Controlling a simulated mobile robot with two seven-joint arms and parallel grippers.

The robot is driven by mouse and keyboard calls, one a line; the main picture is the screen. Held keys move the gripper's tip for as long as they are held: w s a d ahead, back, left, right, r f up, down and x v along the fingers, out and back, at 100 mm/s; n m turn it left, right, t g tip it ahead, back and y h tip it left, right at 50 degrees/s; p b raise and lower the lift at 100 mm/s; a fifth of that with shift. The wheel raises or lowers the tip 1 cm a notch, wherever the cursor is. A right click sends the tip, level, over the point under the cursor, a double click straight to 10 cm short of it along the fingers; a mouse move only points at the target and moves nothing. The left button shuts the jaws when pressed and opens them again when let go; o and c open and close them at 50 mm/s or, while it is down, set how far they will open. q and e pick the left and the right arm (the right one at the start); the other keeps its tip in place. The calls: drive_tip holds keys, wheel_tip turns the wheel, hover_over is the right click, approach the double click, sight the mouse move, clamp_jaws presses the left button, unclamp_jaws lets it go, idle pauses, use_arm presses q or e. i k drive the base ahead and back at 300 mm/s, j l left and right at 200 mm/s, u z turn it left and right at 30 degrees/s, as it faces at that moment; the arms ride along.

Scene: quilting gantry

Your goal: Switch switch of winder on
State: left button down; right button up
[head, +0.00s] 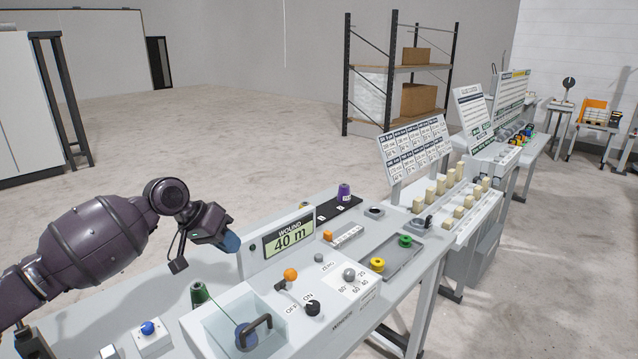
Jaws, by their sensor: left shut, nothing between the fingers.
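The winder (222,318) is a pale bench unit at the lower middle of the head view. Its switch (313,307) is a small black knob on the top panel, beside the printed words OFF and ON. I cannot tell clearly which word it points at. My left gripper (231,243) is shut and empty, in the air left of the display (290,238), which reads "WOUND 40 m". It is apart from the switch, to its upper left. My right gripper is not in view.
An orange-knobbed lever (290,275) stands just behind the switch, and a grey dial (349,274) sits to its right. A clear box with a black handle (256,329) is at the front. A tray (396,262) holds yellow and green spools.

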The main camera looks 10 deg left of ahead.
sight(312, 306)
drive_tip(key=k, duration=1)
